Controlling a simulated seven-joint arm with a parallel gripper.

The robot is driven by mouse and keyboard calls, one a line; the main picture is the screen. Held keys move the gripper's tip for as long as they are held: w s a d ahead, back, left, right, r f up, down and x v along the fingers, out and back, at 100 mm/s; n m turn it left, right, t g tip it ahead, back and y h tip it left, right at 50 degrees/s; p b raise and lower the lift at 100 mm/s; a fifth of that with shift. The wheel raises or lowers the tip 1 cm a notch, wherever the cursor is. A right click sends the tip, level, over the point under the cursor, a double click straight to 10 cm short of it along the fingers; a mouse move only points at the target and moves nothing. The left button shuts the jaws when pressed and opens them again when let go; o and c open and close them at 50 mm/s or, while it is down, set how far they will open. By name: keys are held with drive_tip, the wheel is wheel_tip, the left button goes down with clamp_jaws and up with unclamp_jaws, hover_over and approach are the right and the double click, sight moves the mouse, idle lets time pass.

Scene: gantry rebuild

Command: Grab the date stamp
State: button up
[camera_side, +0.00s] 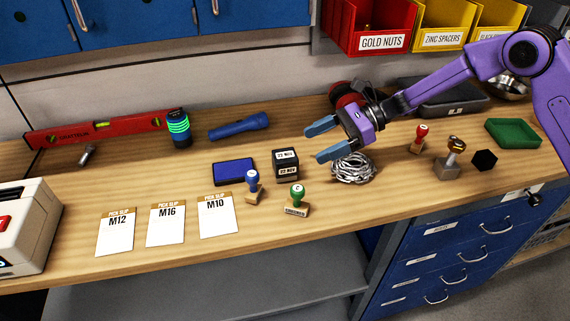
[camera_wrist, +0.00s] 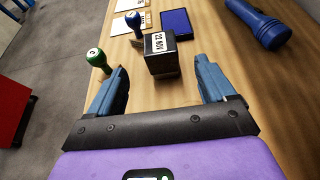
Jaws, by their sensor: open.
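The date stamp (camera_side: 286,165) is a black block with white labels reading 22 NOV, standing upright on the wooden bench. In the wrist view the date stamp (camera_wrist: 160,63) is ahead of my gripper, in line with the space between the fingers. My gripper (camera_side: 314,144) has blue fingers, open and empty. In the side view it is just to the right of and higher than the date stamp, its fingers pointing left towards it. I see no contact between them.
A blue-handled stamp (camera_side: 253,185) and a green-handled stamp (camera_side: 296,201) stand close in front of the date stamp. A blue ink pad (camera_side: 234,172) lies to its left. A wire coil (camera_side: 353,169) lies to its right. A blue flashlight (camera_side: 239,127) lies behind.

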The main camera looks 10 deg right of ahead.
sight(274, 166)
drive_tip(key=x, duration=0.6)
drive_tip(key=shift+a+f, duration=0.1)
drive_tip(key=shift+a, duration=0.05)
drive_tip(key=x, duration=0.5)
drive_tip(key=shift+f, duration=0.1)
drive_tip(key=c, duration=1.1)
